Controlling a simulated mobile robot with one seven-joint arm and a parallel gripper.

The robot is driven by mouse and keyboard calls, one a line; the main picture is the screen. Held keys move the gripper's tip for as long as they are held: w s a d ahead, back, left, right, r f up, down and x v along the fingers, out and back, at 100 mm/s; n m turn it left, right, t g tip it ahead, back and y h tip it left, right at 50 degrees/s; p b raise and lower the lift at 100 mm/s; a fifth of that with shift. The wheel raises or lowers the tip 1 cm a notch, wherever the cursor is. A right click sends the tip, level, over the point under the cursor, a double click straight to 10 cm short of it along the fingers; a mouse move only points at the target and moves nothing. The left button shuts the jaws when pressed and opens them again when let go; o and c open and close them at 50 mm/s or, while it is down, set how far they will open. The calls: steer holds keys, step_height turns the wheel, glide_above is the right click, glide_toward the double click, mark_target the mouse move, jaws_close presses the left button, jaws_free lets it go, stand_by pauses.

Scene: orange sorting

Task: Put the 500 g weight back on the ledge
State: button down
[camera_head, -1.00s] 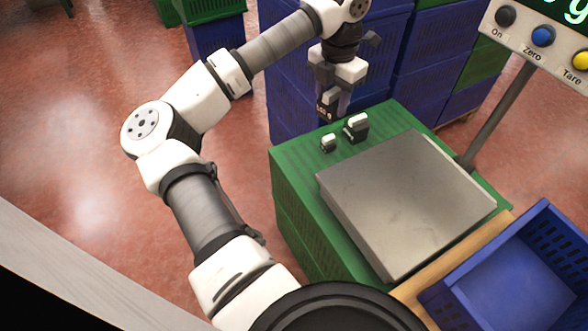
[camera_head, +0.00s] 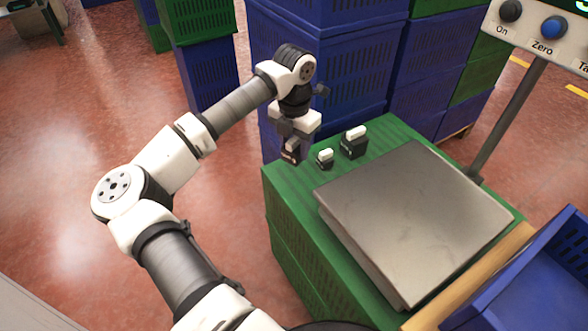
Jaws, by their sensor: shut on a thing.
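My gripper (camera_head: 292,143) points down and is shut on a small dark weight (camera_head: 290,156) with a pale marking, too small to read here. It is at the back left edge of the green crate top (camera_head: 292,178), the ledge beside the scale. I cannot tell whether the held weight touches the ledge. A small black weight with a white top (camera_head: 324,159) stands just right of it. A larger black weight with a white top (camera_head: 354,143) stands further right. The fingers partly hide the held weight.
A grey scale plate (camera_head: 415,215) fills most of the crate top. The scale's display post (camera_head: 510,115) rises at the right. A blue crate (camera_head: 535,275) is at front right. Stacked blue crates (camera_head: 350,75) stand close behind my gripper.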

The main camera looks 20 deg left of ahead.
steer(key=shift+f+b, duration=0.4)
steer(key=shift+f, duration=3.45)
steer(key=shift+f, duration=0.2)
steer(key=c, duration=0.8)
jaws_free()
steer(key=shift+o, duration=0.2)
steer(key=shift+r, duration=0.15)
